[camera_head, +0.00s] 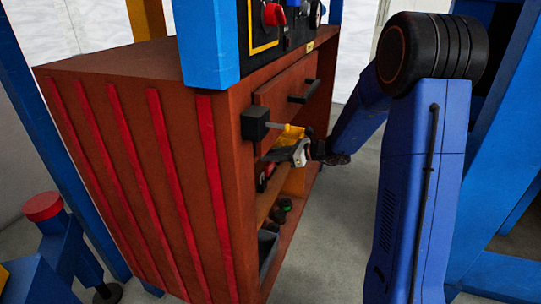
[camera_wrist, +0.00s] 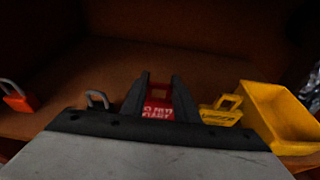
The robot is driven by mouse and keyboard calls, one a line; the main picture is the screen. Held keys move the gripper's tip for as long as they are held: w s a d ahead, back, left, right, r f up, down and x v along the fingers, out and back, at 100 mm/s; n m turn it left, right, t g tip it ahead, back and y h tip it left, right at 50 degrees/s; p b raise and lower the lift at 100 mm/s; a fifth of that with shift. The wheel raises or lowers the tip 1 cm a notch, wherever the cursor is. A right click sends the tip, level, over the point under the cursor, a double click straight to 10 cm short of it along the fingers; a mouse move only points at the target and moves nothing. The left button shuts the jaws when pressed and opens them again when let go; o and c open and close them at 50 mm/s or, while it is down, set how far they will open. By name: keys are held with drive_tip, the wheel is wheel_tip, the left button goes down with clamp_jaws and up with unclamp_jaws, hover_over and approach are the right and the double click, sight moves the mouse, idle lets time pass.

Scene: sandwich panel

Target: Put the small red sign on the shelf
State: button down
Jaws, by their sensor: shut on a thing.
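The small red sign (camera_wrist: 158,108) with white lettering is between the two dark fingers of my gripper (camera_wrist: 159,86) in the wrist view. The fingers are shut on it. The shelf (camera_wrist: 100,75) is a brown wooden compartment around and beyond the gripper. In the head view my gripper (camera_head: 301,152) reaches into the open front of the wooden cabinet at the shelf (camera_head: 265,203). The sign cannot be made out in the head view. Whether the sign touches the shelf board cannot be told.
In the wrist view, a red padlock (camera_wrist: 18,97) is at the left and a grey shackle (camera_wrist: 97,98) shows beside the gripper. A yellow tag (camera_wrist: 221,112) and a yellow bin (camera_wrist: 279,115) are at the right. A black block (camera_head: 256,124) sticks out from the cabinet (camera_head: 150,120).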

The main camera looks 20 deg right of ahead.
drive_tip(key=c, duration=1.4)
unclamp_jaws()
drive_tip(key=shift+f, duration=0.1)
